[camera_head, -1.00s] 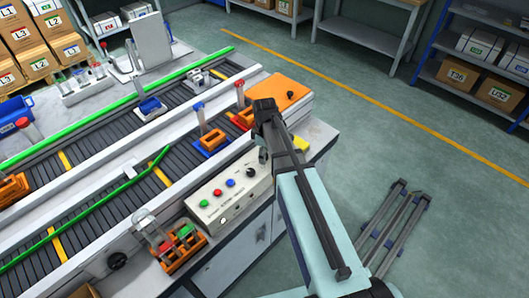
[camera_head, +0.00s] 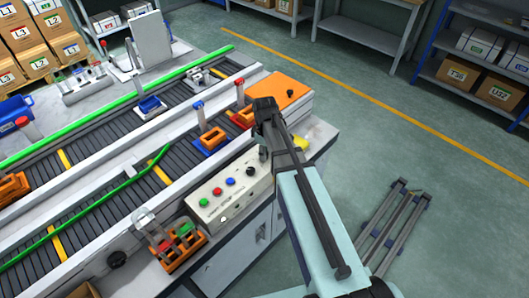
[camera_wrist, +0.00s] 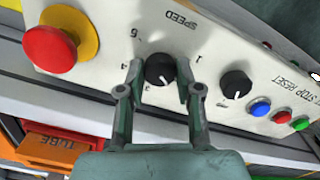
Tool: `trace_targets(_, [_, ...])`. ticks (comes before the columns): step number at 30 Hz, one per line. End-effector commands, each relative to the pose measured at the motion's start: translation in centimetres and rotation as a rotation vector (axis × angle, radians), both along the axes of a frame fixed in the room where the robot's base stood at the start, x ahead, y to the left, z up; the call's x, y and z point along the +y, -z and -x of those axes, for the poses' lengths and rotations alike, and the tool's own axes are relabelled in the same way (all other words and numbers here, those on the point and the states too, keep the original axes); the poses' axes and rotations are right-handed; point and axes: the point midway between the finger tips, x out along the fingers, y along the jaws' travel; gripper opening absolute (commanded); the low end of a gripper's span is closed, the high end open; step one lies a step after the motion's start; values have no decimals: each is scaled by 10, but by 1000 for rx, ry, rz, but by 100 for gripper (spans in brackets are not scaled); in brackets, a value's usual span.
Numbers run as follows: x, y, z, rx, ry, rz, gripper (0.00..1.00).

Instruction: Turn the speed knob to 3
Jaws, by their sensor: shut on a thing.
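The speed knob (camera_wrist: 160,70) is a round black knob on a pale control panel, under the word SPEED, which reads upside down in the wrist view. My gripper (camera_wrist: 160,78) has one finger on each side of the knob and is shut on it. A small white mark shows near the knob's lower edge, but I cannot read its setting surely. Dial numbers stand around the knob, partly hidden by the fingers. In the head view my gripper (camera_head: 264,150) reaches down at the right end of the control box (camera_head: 222,200), and the arm hides the speed knob.
A second black knob (camera_wrist: 236,85) sits close to the right finger. Blue, red and green buttons (camera_wrist: 281,117) lie further right. A red emergency button (camera_wrist: 50,48) on a yellow collar is at left. In the head view a conveyor (camera_head: 110,178) runs behind the box.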

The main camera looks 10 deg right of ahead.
Motion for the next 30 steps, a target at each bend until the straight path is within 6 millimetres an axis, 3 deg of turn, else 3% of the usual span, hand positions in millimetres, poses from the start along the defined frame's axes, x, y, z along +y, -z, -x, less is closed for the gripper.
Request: trace_targets(30, [0,1,0,1,835,0,0])
